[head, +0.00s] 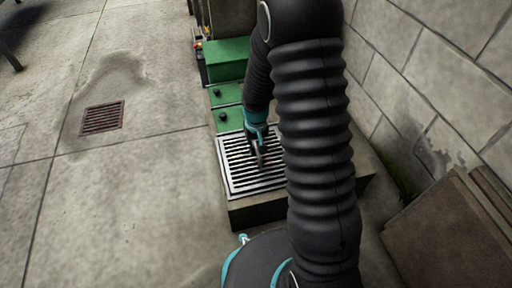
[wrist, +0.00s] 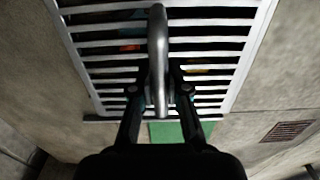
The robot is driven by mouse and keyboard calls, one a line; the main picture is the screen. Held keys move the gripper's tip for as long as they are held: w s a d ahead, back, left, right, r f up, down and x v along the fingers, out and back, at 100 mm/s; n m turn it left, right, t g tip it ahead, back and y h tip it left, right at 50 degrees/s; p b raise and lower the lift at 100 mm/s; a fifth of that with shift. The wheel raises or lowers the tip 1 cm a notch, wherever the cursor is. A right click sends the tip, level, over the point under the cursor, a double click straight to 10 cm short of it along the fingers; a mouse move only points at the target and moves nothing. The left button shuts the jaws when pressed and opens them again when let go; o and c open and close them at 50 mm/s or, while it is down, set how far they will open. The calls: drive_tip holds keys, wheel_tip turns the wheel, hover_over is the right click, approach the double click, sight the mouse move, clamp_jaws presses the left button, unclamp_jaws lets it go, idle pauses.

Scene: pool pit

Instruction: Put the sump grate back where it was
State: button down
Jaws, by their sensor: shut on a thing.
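The sump grate (head: 237,181) is a pale metal frame with dark slots, at the middle of the head view over a raised concrete block (head: 258,212). In the wrist view the grate (wrist: 222,22) fills the upper middle, and small orange and blue patches show through its slots. A grey loop handle (wrist: 157,35) stands up from it. My gripper (wrist: 160,90) is shut on this handle; the gripper (head: 259,155) also shows in the head view. I cannot tell whether the grate rests on the block or hangs just above it.
Green panels with black knobs (head: 226,94) and a green box (head: 226,58) lie behind the grate. A rusty drain (head: 102,118) is set in the clear floor at left. A block wall (head: 435,80) and brown boards (head: 450,235) stand at right.

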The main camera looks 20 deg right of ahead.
sight(256, 147)
drive_tip(key=shift+f, duration=0.4)
drive_tip(key=c, duration=1.1)
unclamp_jaws()
wheel_tip(256, 147, up, 12)
drive_tip(key=shift+s, duration=0.1)
drive_tip(key=s, duration=0.3)
drive_tip(key=shift+s+f+g, duration=0.15)
drive_tip(key=shift+f+g, duration=0.15)
drive_tip(key=shift+g, duration=0.1)
drive_tip(key=s+r+t+p, duration=0.2)
drive_tip(key=s+r, duration=0.4)
drive_tip(key=r, duration=0.4)
drive_tip(key=s+r+t+p, duration=0.2)
drive_tip(key=s+r+p, duration=0.2)
drive_tip(key=s+r, duration=0.3)
drive_tip(key=s+r+t+p, duration=0.2)
drive_tip(key=s+r, duration=0.4)
drive_tip(key=r, duration=0.6)
drive_tip(key=shift+s+r+p, duration=0.2)
drive_tip(key=shift+r+p, duration=0.1)
drive_tip(key=shift+p, duration=0.45)
